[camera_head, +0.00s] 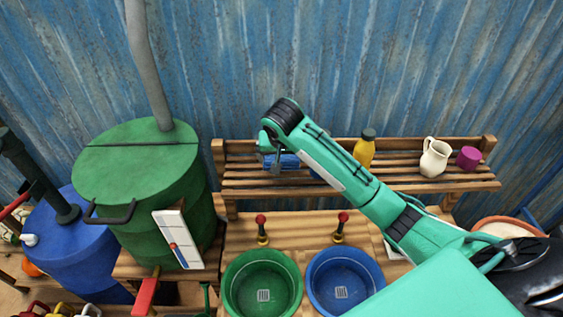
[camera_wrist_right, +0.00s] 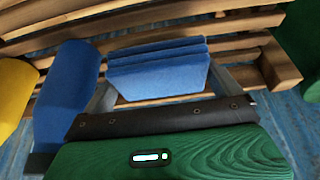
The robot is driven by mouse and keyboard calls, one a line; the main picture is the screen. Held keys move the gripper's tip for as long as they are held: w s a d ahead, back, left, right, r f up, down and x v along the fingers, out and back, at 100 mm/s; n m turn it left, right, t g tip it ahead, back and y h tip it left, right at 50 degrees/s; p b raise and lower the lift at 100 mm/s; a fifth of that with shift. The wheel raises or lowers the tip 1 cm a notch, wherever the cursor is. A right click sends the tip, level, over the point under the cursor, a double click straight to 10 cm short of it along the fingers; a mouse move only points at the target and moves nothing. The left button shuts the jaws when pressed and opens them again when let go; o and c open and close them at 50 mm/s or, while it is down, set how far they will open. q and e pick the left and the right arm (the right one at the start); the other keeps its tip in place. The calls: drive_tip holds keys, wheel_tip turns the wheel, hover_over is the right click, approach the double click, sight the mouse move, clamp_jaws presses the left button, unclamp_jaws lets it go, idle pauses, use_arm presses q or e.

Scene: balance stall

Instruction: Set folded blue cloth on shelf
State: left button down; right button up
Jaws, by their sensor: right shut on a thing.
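The folded blue cloth (camera_head: 286,162) is in the head view at the left part of the slatted wooden shelf (camera_head: 462,184). My right gripper (camera_head: 273,153) is shut on it. In the right wrist view, the cloth (camera_wrist_right: 158,70) shows stacked folds between the two fingers, with the shelf slats (camera_wrist_right: 235,42) close behind and below it. I cannot tell whether the cloth touches the slats. My right arm hides part of the shelf in the head view. My left gripper is not in view.
A rounded blue object (camera_wrist_right: 68,92) stands close beside the cloth. A yellow bottle (camera_head: 364,151), a cream jug (camera_head: 434,157) and a purple cup (camera_head: 468,157) are farther right on the shelf. A green drum (camera_head: 140,180) stands left. Green (camera_head: 233,290) and blue (camera_head: 316,290) bowls are in front.

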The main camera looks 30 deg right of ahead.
wheel_tip(320, 180, down, 3)
drive_tip(key=shift+r+p, duration=0.2)
drive_tip(key=shift+p, duration=0.2)
drive_tip(key=shift+f, duration=0.35)
drive_tip(key=shift+f, duration=0.1)
drive_tip(key=o, duration=0.6)
